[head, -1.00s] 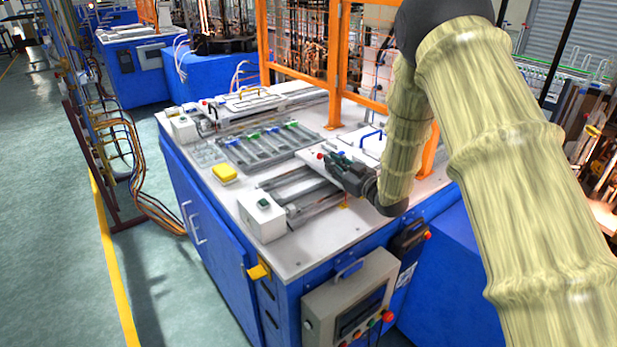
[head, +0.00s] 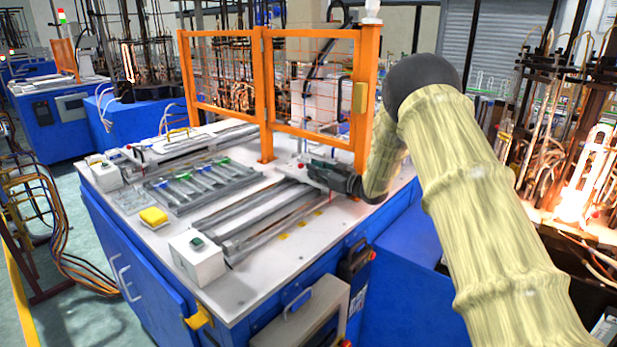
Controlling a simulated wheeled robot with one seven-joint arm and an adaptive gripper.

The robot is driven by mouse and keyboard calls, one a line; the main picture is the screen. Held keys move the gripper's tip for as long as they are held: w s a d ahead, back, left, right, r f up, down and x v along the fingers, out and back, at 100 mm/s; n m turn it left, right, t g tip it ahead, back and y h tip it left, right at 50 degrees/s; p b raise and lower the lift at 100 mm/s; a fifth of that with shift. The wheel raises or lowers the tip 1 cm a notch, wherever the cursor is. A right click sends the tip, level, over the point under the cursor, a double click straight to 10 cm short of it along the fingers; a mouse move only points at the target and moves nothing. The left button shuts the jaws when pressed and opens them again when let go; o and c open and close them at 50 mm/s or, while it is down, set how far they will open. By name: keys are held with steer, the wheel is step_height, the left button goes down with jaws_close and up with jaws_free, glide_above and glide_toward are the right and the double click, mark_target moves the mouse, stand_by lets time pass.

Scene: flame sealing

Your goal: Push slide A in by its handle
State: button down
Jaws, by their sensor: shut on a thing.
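My gripper (head: 318,170) is at the far right end of the near pair of grey rails (head: 247,217), close to the orange guard frame. Its fingers look closed on the handle of slide A, and they hide the handle itself. Slide A's white plate (head: 291,163) shows only in part beside the gripper, with a small red spot near it. It sits at the guard end of the rails, and the rails' near left part is bare. My arm comes in from the right.
An orange mesh guard (head: 268,95) stands behind the gripper. A white button box (head: 196,257) is at the rails' near end. A yellow block (head: 153,217) lies left of it. A rack of several coloured-ended pieces (head: 205,184) lies behind the rails.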

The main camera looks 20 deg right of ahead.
steer(key=shift+w+d, duration=0.15)
steer(key=shift+d, duration=0.15)
steer(key=c, duration=1.5)
jaws_free()
steer(key=shift+r, duration=0.1)
steer(key=v, duration=1.2)
